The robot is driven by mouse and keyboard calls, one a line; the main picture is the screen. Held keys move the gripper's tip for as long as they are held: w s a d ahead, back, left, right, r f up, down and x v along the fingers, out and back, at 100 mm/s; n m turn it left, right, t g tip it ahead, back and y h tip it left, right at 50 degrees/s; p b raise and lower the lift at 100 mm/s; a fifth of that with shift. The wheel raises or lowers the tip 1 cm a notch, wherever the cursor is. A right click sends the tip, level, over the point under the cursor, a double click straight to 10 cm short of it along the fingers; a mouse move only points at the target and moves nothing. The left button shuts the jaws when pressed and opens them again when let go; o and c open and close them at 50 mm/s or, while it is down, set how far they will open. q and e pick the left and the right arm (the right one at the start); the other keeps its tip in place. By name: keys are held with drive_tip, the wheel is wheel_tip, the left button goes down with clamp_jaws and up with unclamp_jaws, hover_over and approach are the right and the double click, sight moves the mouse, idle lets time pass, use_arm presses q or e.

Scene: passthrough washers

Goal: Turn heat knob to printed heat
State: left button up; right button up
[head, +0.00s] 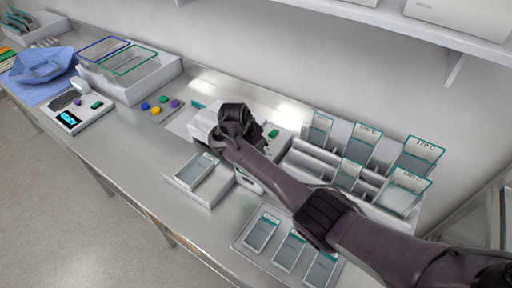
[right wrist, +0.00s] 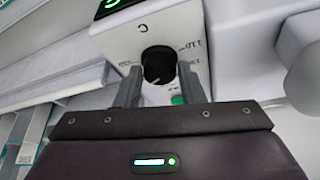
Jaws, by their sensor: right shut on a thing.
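The heat knob (right wrist: 157,62) is a black round knob on the white front panel (right wrist: 112,45) of a machine, in the right wrist view. Printed marks stand around it, partly readable. My right gripper (right wrist: 159,82) has a finger on each side of the knob and is shut on it. In the head view my right gripper (head: 235,122) is over the white machine (head: 203,122) and hides the knob. A pouch with a printed label (head: 195,170) lies on a white stand in front of the machine; its print is too small to read. My left gripper is not in view.
A rack at the right holds several pouches with printed temperatures, one marked 170 C (head: 421,150). Several pouches lie on a tray (head: 244,243) at the front. A device with a lit display (head: 68,119) and coloured discs (head: 155,111) stand left. A shelf hangs above.

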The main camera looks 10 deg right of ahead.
drive_tip(key=o, duration=1)
drive_tip(key=v, duration=0.7)
drive_tip(key=shift+a+r, duration=0.15)
drive_tip(key=shift+r, duration=0.25)
